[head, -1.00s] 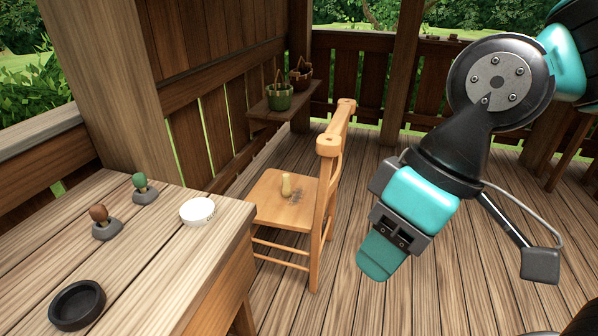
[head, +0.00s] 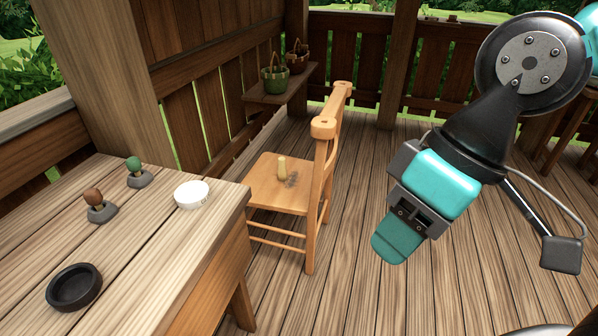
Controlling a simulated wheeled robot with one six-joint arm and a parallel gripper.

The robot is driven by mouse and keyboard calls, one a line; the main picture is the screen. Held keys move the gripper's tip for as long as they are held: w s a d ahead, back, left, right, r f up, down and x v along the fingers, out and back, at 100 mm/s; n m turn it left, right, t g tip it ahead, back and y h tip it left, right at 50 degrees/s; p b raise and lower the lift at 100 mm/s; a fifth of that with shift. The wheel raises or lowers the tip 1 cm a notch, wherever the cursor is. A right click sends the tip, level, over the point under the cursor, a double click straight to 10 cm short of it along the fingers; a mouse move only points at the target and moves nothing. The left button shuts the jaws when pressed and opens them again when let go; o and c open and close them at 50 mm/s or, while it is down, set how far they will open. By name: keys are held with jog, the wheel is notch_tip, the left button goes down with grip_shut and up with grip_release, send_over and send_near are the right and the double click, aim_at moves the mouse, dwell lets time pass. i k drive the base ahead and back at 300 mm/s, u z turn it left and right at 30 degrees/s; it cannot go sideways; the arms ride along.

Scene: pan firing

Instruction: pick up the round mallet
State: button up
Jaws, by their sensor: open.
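Two small round-headed pieces stand in grey bases on the wooden table at left: one with a brown head (head: 92,196) and one with a green head (head: 134,163). A pale, upright wooden piece (head: 282,168) stands on the chair seat, beside a small grey, blurred patch. I cannot tell for certain which of these is the round mallet. My gripper (head: 397,240), with teal fingertips, hangs over the floor right of the chair, apart from all of them. It is open, seen side-on, with nothing visible in it.
A white bowl (head: 192,194) and a black round dish (head: 75,286) sit on the table (head: 150,260). The wooden chair (head: 320,190) stands beside it, its back towards my gripper. Baskets (head: 274,82) stand on a wall shelf. The floor at centre right is clear.

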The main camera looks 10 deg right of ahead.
aim_at(282, 171)
jog(key=z, duration=0.45)
jog(key=k, duration=0.55)
jog(key=z, duration=0.85)
jog(key=i, duration=1.4)
jog(key=u, duration=0.4)
jog(key=i, duration=0.95)
jog(key=u, duration=1.3)
jog(key=i, duration=0.7)
jog(key=u, duration=0.6)
